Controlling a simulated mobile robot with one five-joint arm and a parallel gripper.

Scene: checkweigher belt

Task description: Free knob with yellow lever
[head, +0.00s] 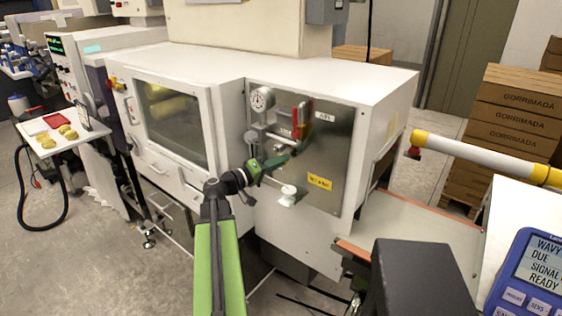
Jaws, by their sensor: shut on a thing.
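A grey metal panel (335,158) on the white machine carries the controls. A red lever (302,115) stands upright near its top, with pale grey fittings (270,132) beside it. A white knob (288,191) sits lower on the panel. I cannot make out a clearly yellow lever. My gripper (273,164), green and dark, is at the panel, below the grey fittings and just above and left of the white knob. It is shut on a small part there. The part is mostly hidden by the fingers, and I cannot tell which it is.
A round gauge (262,100) is at the panel's upper left, and a yellow label (319,182) is right of the knob. A windowed door (172,122) is to the left. A yellow-white bar (480,155) projects at right above a flat belt (415,235).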

